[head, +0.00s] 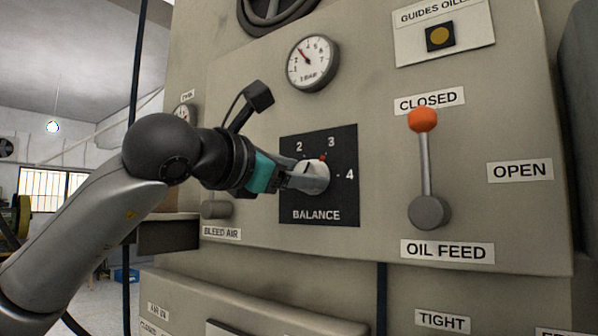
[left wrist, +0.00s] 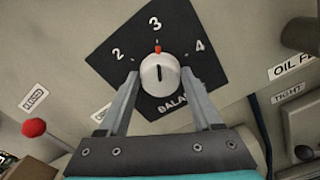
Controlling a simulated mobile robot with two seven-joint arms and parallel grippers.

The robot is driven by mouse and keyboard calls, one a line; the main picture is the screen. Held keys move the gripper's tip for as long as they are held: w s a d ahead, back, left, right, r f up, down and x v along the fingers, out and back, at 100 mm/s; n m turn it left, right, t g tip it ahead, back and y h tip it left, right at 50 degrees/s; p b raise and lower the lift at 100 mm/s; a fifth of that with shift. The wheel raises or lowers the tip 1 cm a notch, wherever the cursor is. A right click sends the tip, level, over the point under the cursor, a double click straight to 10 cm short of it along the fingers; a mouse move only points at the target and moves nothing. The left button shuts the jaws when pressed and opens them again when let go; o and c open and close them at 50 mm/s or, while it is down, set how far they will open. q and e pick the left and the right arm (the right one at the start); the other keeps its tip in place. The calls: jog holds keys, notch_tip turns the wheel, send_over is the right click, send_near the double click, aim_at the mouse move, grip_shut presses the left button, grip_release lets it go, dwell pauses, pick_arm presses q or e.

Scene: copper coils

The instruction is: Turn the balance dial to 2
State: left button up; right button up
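The balance dial is a white round knob (head: 314,178) on a black square plate (head: 345,201) marked 2, 3, 4 and BALANCE. In the left wrist view the knob (left wrist: 161,78) has a red pointer mark (left wrist: 158,49) at its top, lined up with the 3. My left gripper (head: 308,180) is at the knob. In the left wrist view its two fingers (left wrist: 160,73) stand on either side of the knob, open, with what looks like a narrow gap to it. My right gripper is not in view.
Right of the dial is the OIL FEED lever (head: 424,165) with an orange knob, upright at CLOSED. A pressure gauge (head: 313,62) is above the dial. A BLEED AIR handle (head: 217,209) sits low at left, close under my left wrist. A red ball knob (left wrist: 34,127) shows in the left wrist view.

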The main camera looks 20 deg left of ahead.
pick_arm(q)
jog(key=c, duration=0.8)
jog(key=shift+a+n+b, duration=0.15)
jog(key=shift+n+b, duration=1.8)
jog(key=shift+n, duration=1)
jog(key=shift+a+n+b, duration=0.1)
jog(key=shift+n+b, duration=1.8)
jog(key=shift+n, duration=1.05)
jog(key=shift+r, duration=0.1)
jog(key=o, duration=1.4)
jog(key=shift+c, duration=0.2)
